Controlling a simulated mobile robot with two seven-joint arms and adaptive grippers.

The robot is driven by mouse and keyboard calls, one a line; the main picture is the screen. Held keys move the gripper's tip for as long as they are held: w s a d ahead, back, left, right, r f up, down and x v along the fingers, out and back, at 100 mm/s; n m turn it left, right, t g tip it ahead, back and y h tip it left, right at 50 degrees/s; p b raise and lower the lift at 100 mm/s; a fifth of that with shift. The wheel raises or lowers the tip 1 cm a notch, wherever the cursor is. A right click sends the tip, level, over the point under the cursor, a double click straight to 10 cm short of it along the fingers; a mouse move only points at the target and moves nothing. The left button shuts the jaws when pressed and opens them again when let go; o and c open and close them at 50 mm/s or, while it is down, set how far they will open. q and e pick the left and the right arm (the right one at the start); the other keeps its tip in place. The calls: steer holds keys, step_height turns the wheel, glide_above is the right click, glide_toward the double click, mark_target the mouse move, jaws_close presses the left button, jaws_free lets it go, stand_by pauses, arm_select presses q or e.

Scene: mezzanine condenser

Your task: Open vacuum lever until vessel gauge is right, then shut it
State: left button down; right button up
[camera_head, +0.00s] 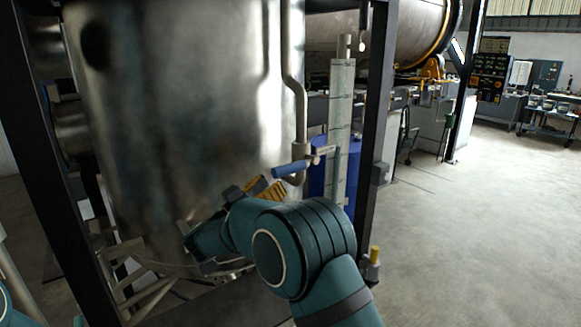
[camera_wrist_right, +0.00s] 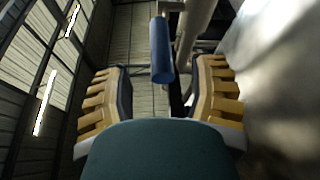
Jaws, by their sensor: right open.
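The vacuum lever has a blue handle (camera_head: 291,168) and sits on a pale vertical pipe (camera_head: 301,115) beside the big metal vessel (camera_head: 180,100). The handle points left and slightly down. My right gripper (camera_head: 262,190) is open, just left of and below the handle. In the right wrist view the blue handle (camera_wrist_right: 161,50) shows ahead, between the two yellow-padded fingers of the right gripper (camera_wrist_right: 165,75), and nothing is gripped. A tall pale strip with tick marks (camera_head: 341,120) stands right of the pipe and may be the gauge; its reading is too small to tell. My left gripper is out of view.
A dark frame post (camera_head: 374,120) stands right of the strip, and a blue drum (camera_head: 318,170) is behind it. Another dark post (camera_head: 45,130) is left of the vessel. The concrete floor (camera_head: 460,230) at right is clear. Workbenches (camera_head: 548,112) stand far back.

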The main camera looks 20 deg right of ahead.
mark_target(290, 167)
steer(key=x, duration=0.7)
steer(key=shift+w+d, duration=0.1)
steer(key=shift+o, duration=0.2)
jaws_close()
